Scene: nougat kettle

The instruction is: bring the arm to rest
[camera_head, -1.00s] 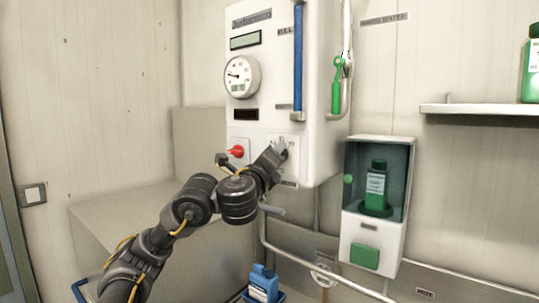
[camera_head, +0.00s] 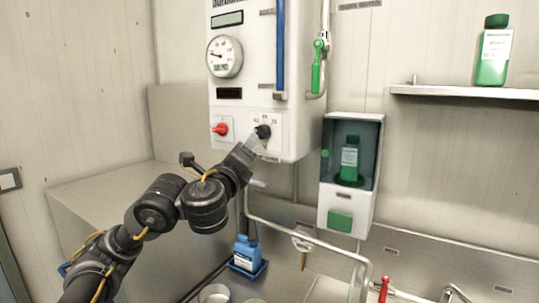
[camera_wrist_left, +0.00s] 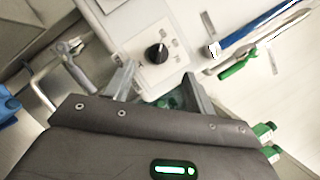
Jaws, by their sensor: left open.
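My left arm comes in from the lower left in the head view. Its gripper (camera_head: 250,145) is in front of the lower edge of the white wall-mounted boiler (camera_head: 244,105), just below the black rotary knob (camera_head: 263,131). In the left wrist view my left gripper (camera_wrist_left: 160,88) has its two fingers spread with nothing between them. The knob (camera_wrist_left: 156,54) shows beyond the fingertips, clear of both. My right gripper is in neither view.
The boiler has a red switch (camera_head: 220,129), a gauge (camera_head: 225,56) and a green-handled valve (camera_head: 317,66). A dispenser (camera_head: 350,175) hangs to the right. Pipes (camera_head: 300,226) run below. A blue bottle (camera_head: 247,252) stands low. A shelf (camera_head: 465,92) holds a green bottle (camera_head: 493,52).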

